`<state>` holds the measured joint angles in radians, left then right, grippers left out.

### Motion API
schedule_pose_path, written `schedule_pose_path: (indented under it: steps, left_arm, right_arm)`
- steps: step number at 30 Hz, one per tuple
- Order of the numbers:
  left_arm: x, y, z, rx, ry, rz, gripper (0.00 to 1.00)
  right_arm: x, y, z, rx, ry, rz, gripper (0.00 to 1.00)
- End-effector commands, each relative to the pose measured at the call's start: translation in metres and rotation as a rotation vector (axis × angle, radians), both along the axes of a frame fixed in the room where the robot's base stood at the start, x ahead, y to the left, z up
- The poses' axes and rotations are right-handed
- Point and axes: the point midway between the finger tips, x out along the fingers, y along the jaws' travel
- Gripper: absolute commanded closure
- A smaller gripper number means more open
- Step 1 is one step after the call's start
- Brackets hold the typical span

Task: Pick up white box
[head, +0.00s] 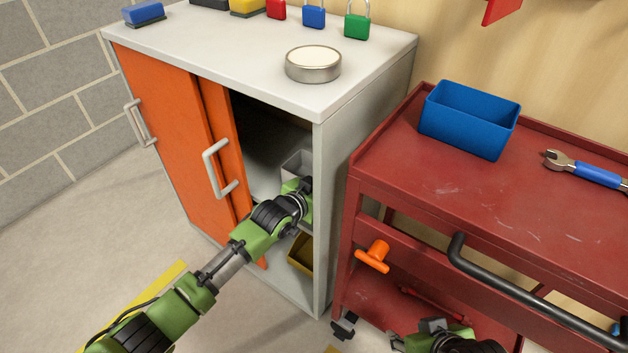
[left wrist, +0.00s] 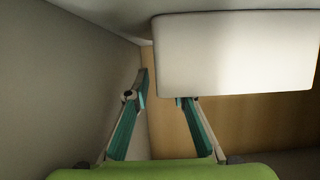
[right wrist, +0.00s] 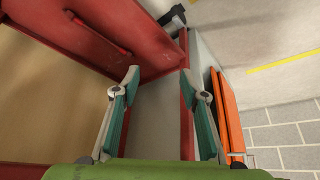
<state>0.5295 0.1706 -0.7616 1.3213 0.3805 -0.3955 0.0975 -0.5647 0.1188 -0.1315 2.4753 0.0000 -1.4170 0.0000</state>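The white box (head: 296,164) is inside the open cabinet, on the shelf, partly hidden by my left arm and the cabinet wall. In the left wrist view the box (left wrist: 235,55) fills the upper right as a smooth pale block. My left gripper (left wrist: 162,90) is open inside the cabinet. Its right finger tip overlaps the box's lower left edge in that view; I cannot tell if it touches. The left finger is clear of the box, near the side wall. My right gripper (right wrist: 168,85) is open and empty, low by the red cart.
The cabinet (head: 345,135) has orange doors (head: 165,125) at left and a side wall close to my left gripper. A round tin (head: 313,65) and padlocks stand on top. The red cart (head: 440,190) holds a blue bin (head: 470,118) and a wrench (head: 590,172). A yellow bin (head: 301,253) sits below.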

Motion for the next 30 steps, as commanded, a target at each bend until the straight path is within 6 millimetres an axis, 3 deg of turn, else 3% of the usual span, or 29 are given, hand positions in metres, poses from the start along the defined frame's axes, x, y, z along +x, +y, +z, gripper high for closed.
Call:
schedule_pose_path:
  steps: [5, 7, 8, 25, 30]
  left_arm:
    - [-0.001, 0.0, -0.002, 0.002, 0.004, 0.0, 0.78]
    - [-0.001, 0.0, -0.002, 0.002, 0.004, 0.0, 0.96]
    - [-0.001, 0.0, -0.002, 0.002, 0.004, 0.0, 1.0]
    - [0.0, 0.0, 0.004, 0.001, 0.0, 0.0, 1.0]
    - [0.0, 0.0, 0.015, 0.0, -0.001, 0.0, 1.0]
  right_arm:
    - [0.0, 0.0, 0.0, 0.0, 0.0, 0.0, 0.6]
    - [0.0, 0.0, 0.0, 0.0, 0.0, 0.0, 0.6]
    - [0.0, 0.0, 0.0, 0.0, 0.0, 0.0, 0.6]
    - [-0.005, -0.002, 0.0, -0.004, 0.021, -0.002, 0.6]
    - [-0.031, -0.009, -0.007, -0.025, 0.125, -0.009, 0.6]
